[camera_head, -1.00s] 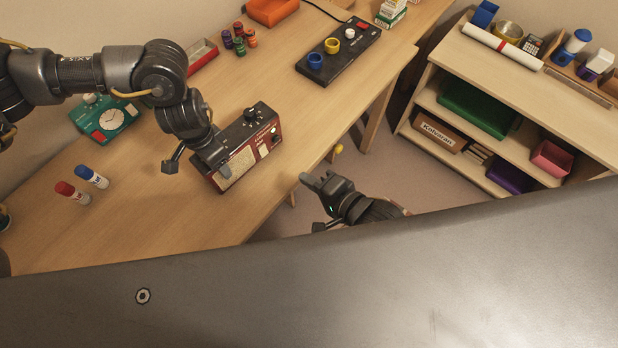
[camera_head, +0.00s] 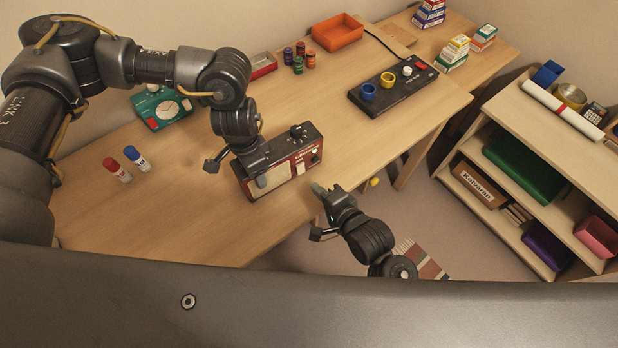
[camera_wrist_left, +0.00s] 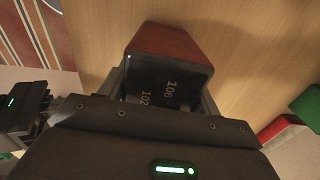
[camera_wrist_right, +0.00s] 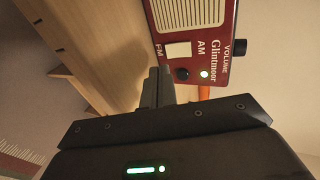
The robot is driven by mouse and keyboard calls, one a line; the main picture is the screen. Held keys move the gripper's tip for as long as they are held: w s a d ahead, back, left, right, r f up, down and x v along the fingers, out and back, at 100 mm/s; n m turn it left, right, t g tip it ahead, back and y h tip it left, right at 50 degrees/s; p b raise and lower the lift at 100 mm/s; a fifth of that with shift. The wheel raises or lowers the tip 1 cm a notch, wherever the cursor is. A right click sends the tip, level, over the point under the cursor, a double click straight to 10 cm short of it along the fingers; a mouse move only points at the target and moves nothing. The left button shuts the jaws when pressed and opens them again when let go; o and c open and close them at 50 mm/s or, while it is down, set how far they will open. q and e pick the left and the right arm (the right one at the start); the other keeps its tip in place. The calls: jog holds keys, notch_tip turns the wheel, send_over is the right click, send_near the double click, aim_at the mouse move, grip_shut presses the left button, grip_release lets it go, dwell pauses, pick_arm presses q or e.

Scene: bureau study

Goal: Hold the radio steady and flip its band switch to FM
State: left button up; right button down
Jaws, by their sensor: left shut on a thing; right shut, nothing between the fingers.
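The red radio (camera_head: 306,163) with a black top stands on the desk near its front edge. My left gripper (camera_head: 258,166) is shut on the left end of the radio; its body also shows between the fingers in the left wrist view (camera_wrist_left: 172,45). My right gripper (camera_head: 319,189) is shut and empty, just in front of the radio's front face. In the right wrist view, its fingertips (camera_wrist_right: 160,75) are beside the pale band switch (camera_wrist_right: 178,50), which lies between the FM and AM labels. I cannot tell whether they touch it, or which way it is set.
A black panel (camera_head: 395,88) with coloured rings lies to the right.

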aim_at(302, 169)
jog(key=shift+w+a+f, duration=0.2)
jog(key=shift+w+a, duration=0.55)
jog(key=shift+w, duration=0.2)
jog(key=shift+w+a+f, duration=0.2)
jog(key=shift+w+a, duration=0.5)
jog(key=shift+w, duration=0.25)
jog(key=shift+w+a+f, duration=0.15)
jog(key=shift+w, duration=0.1)
jog(key=shift+r, duration=0.2)
jog(key=shift+r, duration=0.7)
jog(key=f+v, duration=0.1)
jog(key=v, duration=1.2)
jog(key=shift+s+d, duration=0.4)
jog(key=shift+s, duration=0.1)
